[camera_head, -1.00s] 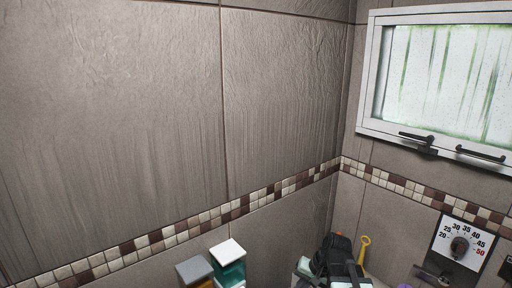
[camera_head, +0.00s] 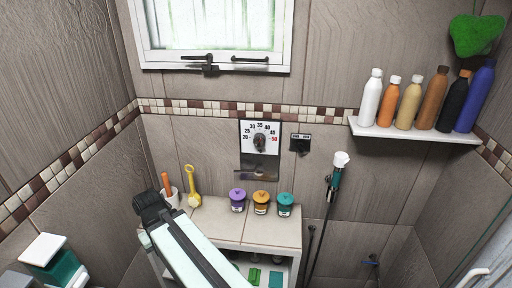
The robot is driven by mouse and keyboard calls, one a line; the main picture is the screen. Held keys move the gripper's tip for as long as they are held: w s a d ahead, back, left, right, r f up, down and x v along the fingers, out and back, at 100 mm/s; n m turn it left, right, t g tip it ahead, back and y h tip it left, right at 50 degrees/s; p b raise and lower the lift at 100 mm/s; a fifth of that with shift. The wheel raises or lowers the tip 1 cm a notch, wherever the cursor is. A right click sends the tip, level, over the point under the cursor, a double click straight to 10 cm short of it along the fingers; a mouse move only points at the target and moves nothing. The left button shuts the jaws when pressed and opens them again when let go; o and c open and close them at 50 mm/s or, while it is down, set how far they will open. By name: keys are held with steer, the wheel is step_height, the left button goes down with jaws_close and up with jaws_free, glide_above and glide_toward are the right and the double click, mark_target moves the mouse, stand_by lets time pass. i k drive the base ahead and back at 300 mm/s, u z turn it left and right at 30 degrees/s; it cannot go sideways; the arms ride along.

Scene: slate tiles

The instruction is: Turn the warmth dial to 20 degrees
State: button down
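The warmth dial (camera_head: 260,142) is a dark round knob on a white plate with an arc of numbers from 20 at the left to a red 50 at the right. It is on the tiled wall below the window. Its pointer is too small to read. My arm reaches up from the bottom edge, left of centre, well below and to the left of the dial. A dark joint shows at its upper end. My gripper's fingers do not show, and nothing of mine touches the dial.
A tiled ledge (camera_head: 216,225) below the dial holds purple (camera_head: 238,203), orange (camera_head: 261,203) and teal (camera_head: 285,206) jars, and a yellow brush (camera_head: 192,188). A shower handle (camera_head: 337,171) hangs right of the dial. Several bottles stand on a shelf (camera_head: 414,131) at the right.

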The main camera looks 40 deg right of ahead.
mark_target(259, 139)
steer(key=z, duration=0.9)
steer(key=k, duration=0.5)
steer(key=z, duration=0.35)
steer(key=i, duration=0.5)
steer(key=u, duration=0.7)
steer(key=k, duration=0.3)
steer(key=u, duration=1.25)
